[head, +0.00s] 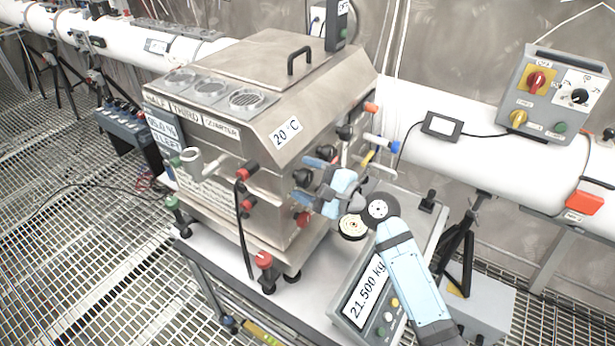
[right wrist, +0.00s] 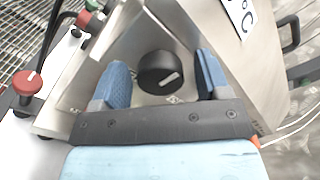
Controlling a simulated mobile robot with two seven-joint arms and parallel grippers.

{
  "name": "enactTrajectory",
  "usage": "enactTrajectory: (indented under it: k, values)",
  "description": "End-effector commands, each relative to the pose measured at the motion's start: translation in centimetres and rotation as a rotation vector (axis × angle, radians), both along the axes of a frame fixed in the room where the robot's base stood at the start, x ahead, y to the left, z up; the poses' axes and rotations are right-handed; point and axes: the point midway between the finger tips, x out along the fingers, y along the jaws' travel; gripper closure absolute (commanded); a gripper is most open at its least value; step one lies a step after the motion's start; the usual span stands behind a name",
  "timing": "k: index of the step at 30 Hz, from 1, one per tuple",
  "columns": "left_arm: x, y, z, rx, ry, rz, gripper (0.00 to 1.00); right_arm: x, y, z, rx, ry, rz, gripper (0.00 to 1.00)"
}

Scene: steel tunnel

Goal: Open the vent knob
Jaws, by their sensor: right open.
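A round black knob (right wrist: 158,74) with a white pointer line sits on the steel face of the machine. In the head view a black knob (head: 302,178) shows on the machine's right side. My right gripper (head: 309,178) is at this side face, its blue fingers open. In the right wrist view the open gripper (right wrist: 163,68) has one finger on each side of the knob, with gaps between them and the knob. Small lettering by the knob is too blurred to read. My left gripper is not in view.
The steel machine (head: 270,60) stands on a white table (head: 200,240). A scale display (head: 365,295) reads 21.500 kg below my right arm. Red knobs (head: 250,167) stick out on the front. A grey control box (head: 555,95) is at the right.

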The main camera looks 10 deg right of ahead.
Motion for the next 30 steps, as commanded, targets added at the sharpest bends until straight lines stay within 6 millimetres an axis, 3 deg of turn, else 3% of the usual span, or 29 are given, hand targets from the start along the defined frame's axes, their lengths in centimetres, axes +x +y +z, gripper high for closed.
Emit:
enactTrajectory:
  k: [4, 11, 22, 30]
  values:
    - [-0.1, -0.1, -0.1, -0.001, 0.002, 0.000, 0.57, 0.0, 0.0, 0.0, 0.000, 0.000, 0.000, 0.31]
    - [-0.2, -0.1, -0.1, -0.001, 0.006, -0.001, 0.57, 0.0, 0.0, 0.0, 0.000, 0.000, 0.000, 0.80]
    - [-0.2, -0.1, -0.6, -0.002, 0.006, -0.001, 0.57, 0.0, 0.0, -0.1, -0.039, -0.036, 0.001, 0.80]
    - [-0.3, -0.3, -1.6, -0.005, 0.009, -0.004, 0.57, 0.0, 0.0, -0.2, -0.165, -0.161, 0.003, 0.80]
